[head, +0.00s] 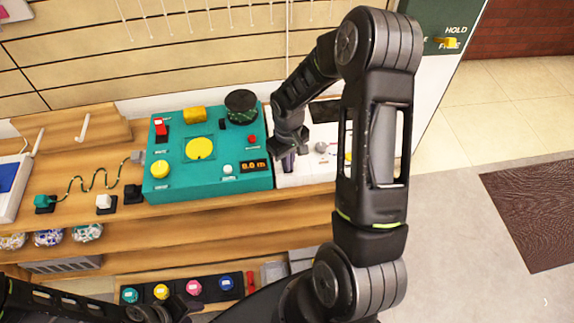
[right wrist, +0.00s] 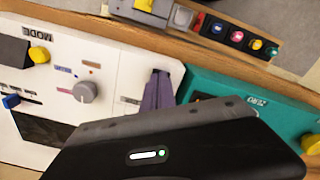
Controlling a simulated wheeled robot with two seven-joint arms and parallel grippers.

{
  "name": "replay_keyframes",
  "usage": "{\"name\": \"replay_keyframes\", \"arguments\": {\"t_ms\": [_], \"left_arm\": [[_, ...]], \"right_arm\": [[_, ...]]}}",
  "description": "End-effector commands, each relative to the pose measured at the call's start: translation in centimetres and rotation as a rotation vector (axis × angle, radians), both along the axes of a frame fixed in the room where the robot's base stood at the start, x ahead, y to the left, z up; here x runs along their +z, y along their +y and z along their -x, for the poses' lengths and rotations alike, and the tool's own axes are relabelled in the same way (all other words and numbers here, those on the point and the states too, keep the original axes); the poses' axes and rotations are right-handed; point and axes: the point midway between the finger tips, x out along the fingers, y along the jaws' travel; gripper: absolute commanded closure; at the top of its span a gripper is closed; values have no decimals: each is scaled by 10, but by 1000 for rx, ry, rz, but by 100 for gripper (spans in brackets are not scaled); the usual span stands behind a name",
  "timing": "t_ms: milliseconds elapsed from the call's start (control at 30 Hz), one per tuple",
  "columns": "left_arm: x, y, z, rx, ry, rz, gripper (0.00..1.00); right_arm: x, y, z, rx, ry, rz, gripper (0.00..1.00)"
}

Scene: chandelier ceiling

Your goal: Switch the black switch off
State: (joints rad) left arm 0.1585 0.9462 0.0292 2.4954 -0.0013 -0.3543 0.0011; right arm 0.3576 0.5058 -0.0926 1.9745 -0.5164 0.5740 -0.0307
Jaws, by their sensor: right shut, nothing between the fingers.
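A small black switch (head: 133,193) stands on the wooden shelf, just left of the teal box (head: 208,188). I cannot tell its on or off position. My right gripper (head: 288,162) is shut and empty, pointing down over the left part of the white panel (head: 310,177), right of the teal box and well away from the black switch. In the right wrist view its purplish fingers (right wrist: 158,92) are together beside a grey knob (right wrist: 85,92); contact with the panel is unclear. My left gripper (head: 182,306) is low at the bottom left, partly cut off and dark.
A white switch (head: 104,202) and a teal switch (head: 44,202) stand left of the black one. A coiled cable (head: 90,182) runs behind them. A strip of coloured buttons (head: 178,290) lies on the lower shelf. My right arm hides part of the white panel.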

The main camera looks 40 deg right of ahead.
Motion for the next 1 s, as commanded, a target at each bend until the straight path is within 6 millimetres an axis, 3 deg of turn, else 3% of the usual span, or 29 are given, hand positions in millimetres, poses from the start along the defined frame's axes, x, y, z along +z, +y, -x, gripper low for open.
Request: {"name": "replay_keyframes", "arguments": {"t_ms": [367,1000], "left_arm": [[1,0,0,0,0,0,64],[38,0,0,0,0,0,64]], "right_arm": [[2,0,-1,0,-1,0,100],[57,0,0,0,-1,0,100]]}}
